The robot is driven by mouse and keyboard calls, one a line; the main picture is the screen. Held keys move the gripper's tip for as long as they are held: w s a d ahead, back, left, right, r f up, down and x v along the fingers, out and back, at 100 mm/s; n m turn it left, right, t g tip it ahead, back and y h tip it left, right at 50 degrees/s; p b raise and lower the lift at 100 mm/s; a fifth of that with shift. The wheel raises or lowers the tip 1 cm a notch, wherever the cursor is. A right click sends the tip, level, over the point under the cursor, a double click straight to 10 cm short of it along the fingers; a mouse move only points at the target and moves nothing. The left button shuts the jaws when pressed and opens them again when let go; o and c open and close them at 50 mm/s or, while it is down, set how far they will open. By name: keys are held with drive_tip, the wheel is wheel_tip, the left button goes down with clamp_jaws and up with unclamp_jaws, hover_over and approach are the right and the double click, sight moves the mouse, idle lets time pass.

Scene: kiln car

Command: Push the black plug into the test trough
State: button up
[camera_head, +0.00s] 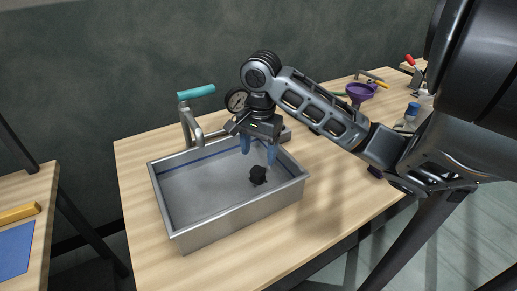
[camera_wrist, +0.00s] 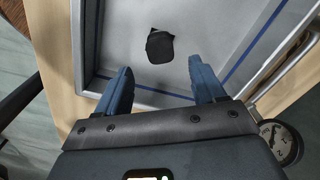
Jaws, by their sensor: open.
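The test trough (camera_head: 172,221) is a rectangular grey metal basin on the wooden bench, with a blue line along its inner wall. The black plug (camera_head: 258,175) is inside the trough, towards its right end; whether it sits in a drain cannot be told. It also shows in the wrist view (camera_wrist: 160,47), on the trough floor beyond the fingertips. My gripper (camera_head: 259,161) is over the right part of the trough, pointing down. Its two blue fingers are apart and empty in the wrist view (camera_wrist: 159,75). The plug is not between them.
A tap with a teal handle (camera_head: 196,91) stands at the trough's back edge. A round gauge (camera_head: 237,100) is behind my gripper. A purple funnel (camera_head: 360,92) and tools lie at the bench's far right. The bench (camera_head: 140,215) is clear left and in front of the trough.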

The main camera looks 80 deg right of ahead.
drive_tip(key=shift+r+p, duration=0.45)
drive_tip(key=shift+r, duration=0.1)
drive_tip(key=shift+r, duration=0.1)
wheel_tip(320, 180, up, 8)
drive_tip(key=p, duration=0.2)
drive_tip(key=shift+f, duration=0.25)
drive_tip(key=shift+s, duration=0.15)
